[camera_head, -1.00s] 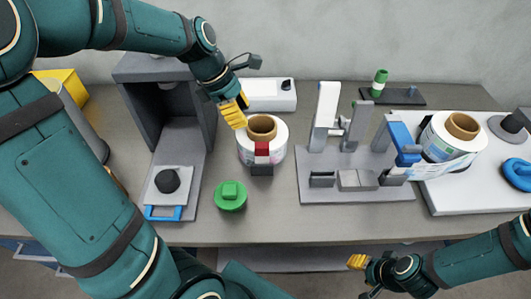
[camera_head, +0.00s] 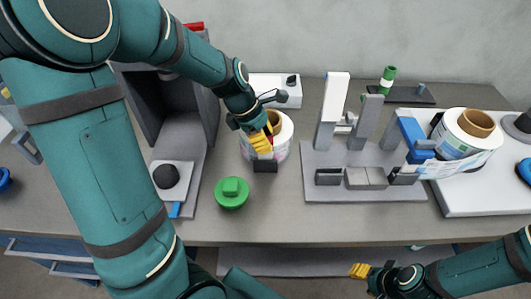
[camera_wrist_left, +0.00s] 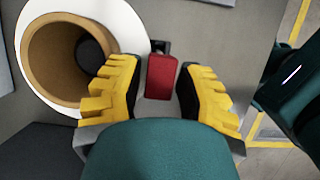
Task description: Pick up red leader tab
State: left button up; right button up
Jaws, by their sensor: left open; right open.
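The red leader tab (camera_wrist_left: 161,77) shows in the left wrist view between the two yellow fingers of my left gripper (camera_wrist_left: 161,88), with a gap on each side. The tab sits at the edge of a white label reel with a brown core (camera_wrist_left: 45,60). In the head view my open left gripper (camera_head: 261,143) is over this white reel (camera_head: 284,140) and hides the tab. A black block (camera_head: 265,166) shows just below the fingers. My right gripper (camera_head: 360,271) is open and empty, low in front of the table's front edge.
A green knobbed piece (camera_head: 232,193) stands in front of the reel. A grey fixture (camera_head: 365,190) with uprights stands to the right, and a second reel (camera_head: 467,135) lies beyond it. A dark grey machine (camera_head: 192,140) stands at left. A white box (camera_head: 272,88) is behind.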

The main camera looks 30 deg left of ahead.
pick_arm(q)
jog(key=shift+s+d+f, duration=0.1)
jog(key=shift+f, duration=0.1)
jog(key=shift+c, duration=0.2)
grip_shut()
